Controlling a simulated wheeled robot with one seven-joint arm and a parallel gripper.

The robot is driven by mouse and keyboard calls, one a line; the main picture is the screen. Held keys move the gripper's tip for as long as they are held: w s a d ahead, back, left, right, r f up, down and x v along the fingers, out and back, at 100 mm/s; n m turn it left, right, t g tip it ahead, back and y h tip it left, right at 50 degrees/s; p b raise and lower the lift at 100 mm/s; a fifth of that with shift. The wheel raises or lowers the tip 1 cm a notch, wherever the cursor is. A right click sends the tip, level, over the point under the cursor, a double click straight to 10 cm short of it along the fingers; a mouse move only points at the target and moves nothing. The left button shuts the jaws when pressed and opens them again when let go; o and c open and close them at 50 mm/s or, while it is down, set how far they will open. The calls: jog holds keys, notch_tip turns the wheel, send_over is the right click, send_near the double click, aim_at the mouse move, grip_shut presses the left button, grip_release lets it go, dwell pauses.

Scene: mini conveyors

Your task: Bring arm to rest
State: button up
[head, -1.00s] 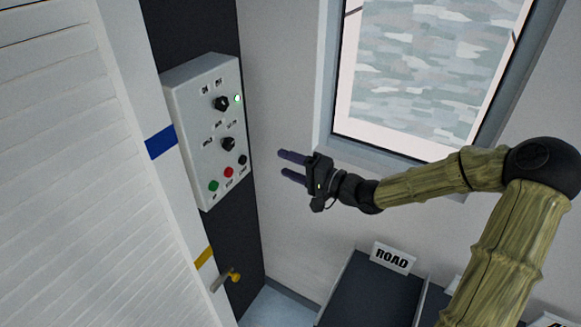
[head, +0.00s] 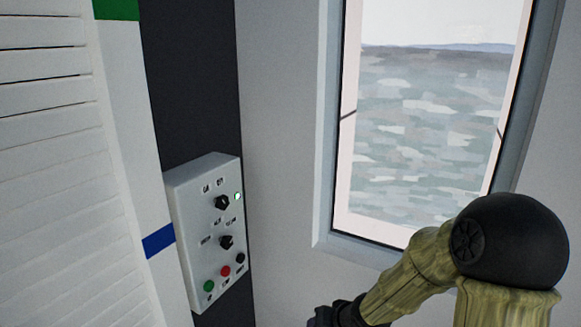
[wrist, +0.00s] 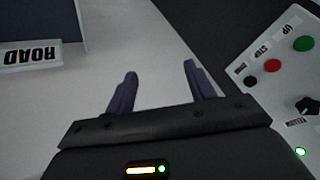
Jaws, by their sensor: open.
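My gripper (wrist: 160,68) is open and empty in the wrist view, its two purple fingers apart with bare pale surface beyond them. In the head view only the dark wrist end of my arm shows at the bottom edge; the fingers are out of frame. My arm (head: 410,275) is bent, with its black elbow joint at the lower right. The white control panel (head: 188,245) is on the dark wall strip, left of my arm. In the wrist view the panel (wrist: 288,85) is to the right of the fingers and apart from them.
The panel has black knobs and green, red and black buttons. Its small lamp (wrist: 300,151) glows green in the wrist view. A framed window (head: 420,130) is behind my arm. A white slatted surface (head: 60,190) is at the left. A ROAD sign (wrist: 30,56) is left of the fingers.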

jog(key=s+d+r+g+h, duration=0.1)
jog(key=s+d, duration=0.2)
jog(key=s, duration=0.4)
jog(key=s+d+r+g+h, duration=0.2)
jog(key=s+d, duration=0.1)
jog(key=s, duration=0.4)
jog(key=shift+s+d+r+n+g, duration=0.2)
jog(key=shift+s+d+n+g, duration=0.1)
jog(key=shift+s+d+n, duration=0.1)
jog(key=shift+w, duration=0.1)
jog(key=shift+c, duration=0.4)
dwell(0.5)
